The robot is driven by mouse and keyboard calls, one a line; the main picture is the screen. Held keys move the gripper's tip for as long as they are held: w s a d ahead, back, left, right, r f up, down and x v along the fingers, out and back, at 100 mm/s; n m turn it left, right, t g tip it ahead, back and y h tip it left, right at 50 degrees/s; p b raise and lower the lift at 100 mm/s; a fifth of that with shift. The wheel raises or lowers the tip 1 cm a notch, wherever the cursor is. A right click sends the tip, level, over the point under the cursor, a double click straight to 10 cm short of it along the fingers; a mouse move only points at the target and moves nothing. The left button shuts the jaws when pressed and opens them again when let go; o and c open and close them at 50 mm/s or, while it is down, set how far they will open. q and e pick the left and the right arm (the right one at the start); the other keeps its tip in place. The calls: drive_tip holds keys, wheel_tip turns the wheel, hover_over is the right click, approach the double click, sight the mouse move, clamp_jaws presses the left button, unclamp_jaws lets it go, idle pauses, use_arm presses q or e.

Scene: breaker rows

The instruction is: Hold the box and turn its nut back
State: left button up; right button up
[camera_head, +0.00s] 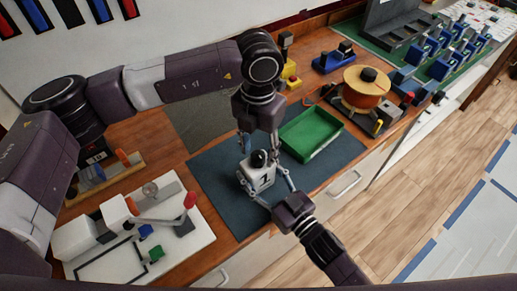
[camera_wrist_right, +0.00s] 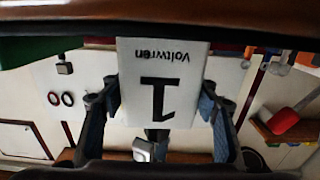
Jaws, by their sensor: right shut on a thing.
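A white box (camera_head: 257,178) with a black "1" on its front stands upright on the dark mat, with a black round nut (camera_head: 258,158) on top. My right gripper (camera_head: 268,192) comes from the front and is shut on the box, one finger on each side. In the right wrist view, the box (camera_wrist_right: 160,85) appears upside down between the fingers, with "Voltwren" and "1" readable. My left gripper (camera_head: 260,147) points down from above, its fingers spread on either side of the nut with gaps visible. Whether a finger touches the nut is unclear.
The dark mat (camera_head: 225,199) lies on the wooden bench. A green tray (camera_head: 311,136) is close on the right. A white board (camera_head: 189,238) with a red-handled lever is at left. An orange spool (camera_head: 362,92) and blue devices (camera_head: 334,61) stand at the back right.

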sight(258, 153)
use_arm(q)
drive_tip(key=shift+r, duration=0.1)
wheel_tip(258, 153, up, 12)
idle(0.5)
idle(0.5)
use_arm(e)
drive_tip(key=o, duration=1.7)
drive_tip(key=shift+c, duration=0.2)
drive_tip(key=v, duration=1)
drive_tip(key=shift+s+d, duration=0.2)
drive_tip(key=shift+v, duration=0.75)
